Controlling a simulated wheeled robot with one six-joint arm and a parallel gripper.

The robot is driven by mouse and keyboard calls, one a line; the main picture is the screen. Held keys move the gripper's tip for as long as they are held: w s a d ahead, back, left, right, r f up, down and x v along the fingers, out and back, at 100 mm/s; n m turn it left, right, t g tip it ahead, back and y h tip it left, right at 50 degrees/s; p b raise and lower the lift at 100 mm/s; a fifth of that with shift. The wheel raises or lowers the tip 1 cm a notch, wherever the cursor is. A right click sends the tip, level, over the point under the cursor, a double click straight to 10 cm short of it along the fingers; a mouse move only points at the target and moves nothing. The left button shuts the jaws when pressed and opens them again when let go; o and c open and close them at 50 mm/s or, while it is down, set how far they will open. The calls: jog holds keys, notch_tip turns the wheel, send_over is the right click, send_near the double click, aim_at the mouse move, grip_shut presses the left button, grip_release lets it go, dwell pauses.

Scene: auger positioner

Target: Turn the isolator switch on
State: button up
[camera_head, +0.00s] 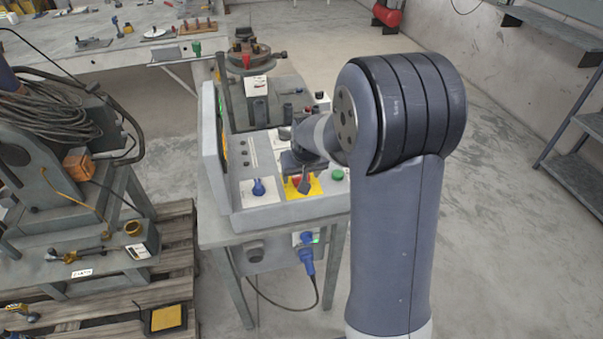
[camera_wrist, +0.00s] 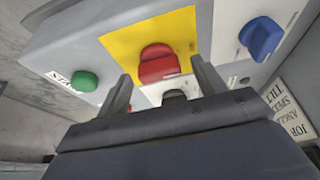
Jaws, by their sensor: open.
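The isolator switch appears to be the red knob (camera_wrist: 158,64) on a yellow plate (camera_wrist: 118,42), in the middle of the wrist view. In the head view the yellow plate (camera_head: 315,187) lies on the sloped front of the grey console, and the red knob is largely hidden behind my gripper. My gripper (camera_wrist: 161,70) is open, with one finger to each side of the red knob in the wrist view. I cannot tell whether either finger touches it. In the head view my gripper (camera_head: 303,184) is over the yellow plate.
A blue knob (camera_head: 258,188) and a green button (camera_head: 337,174) flank the yellow plate. The console's upright panel (camera_head: 212,150) rises at the left. A blue plug (camera_head: 306,254) with a cable is below the front. A cluttered machine on a pallet stands left; bare floor lies right.

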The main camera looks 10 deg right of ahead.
jog(key=c, duration=1)
jog(key=shift+m, duration=0.3)
jog(key=m+h+b, duration=0.1)
jog(key=m+b, duration=0.2)
jog(key=m, duration=0.1)
jog(key=shift+a+f+h+b, duration=0.2)
jog(key=shift+h+b, duration=0.2)
jog(key=m+g+h+b, duration=0.1)
jog(key=m+b, duration=0.1)
jog(key=m, duration=0.2)
jog(key=shift+w, duration=0.1)
jog(key=m+g+h+b, duration=0.1)
jog(key=m, duration=0.3)
jog(key=shift+w+a+r+b, duration=0.1)
jog(key=shift+r+b, duration=0.05)
jog(key=shift+b, duration=0.2)
jog(key=m+g, duration=0.1)
jog(key=m, duration=0.1)
jog(key=m+g, duration=0.1)
jog(key=m, duration=0.2)
jog(key=shift+w+h, duration=0.1)
jog(key=shift+h, duration=0.2)
jog(key=shift+m, duration=0.3)
jog(key=o, duration=1)
